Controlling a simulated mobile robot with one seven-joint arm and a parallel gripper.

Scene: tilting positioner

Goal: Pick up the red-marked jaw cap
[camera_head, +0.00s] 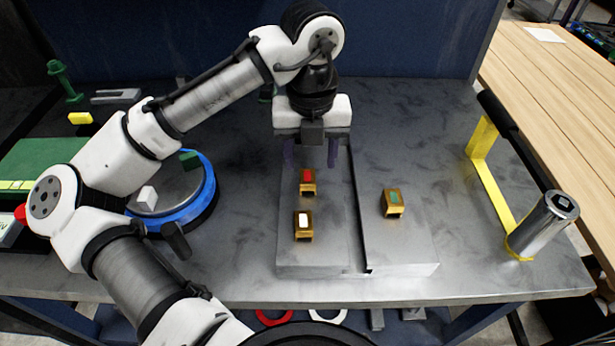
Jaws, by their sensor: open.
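The red-marked jaw cap (307,188) is a small brass-coloured block with a red patch on top. It sits on the left part of the grey metal block (325,262). A white-marked cap (303,234) stands just in front of it, and a green-marked cap (393,210) is on the right part. My gripper (312,160) points down with its dark fingers apart, just behind and above the red-marked cap. Nothing shows between the fingers. How high the fingertips are above the block is hard to tell.
A blue-rimmed round table (208,200) with a white and a green piece on it stands at left, partly behind my arm. A yellow bracket (490,180) and a metal cylinder (541,225) with a black bar are at right. Bare bench lies between block and bracket.

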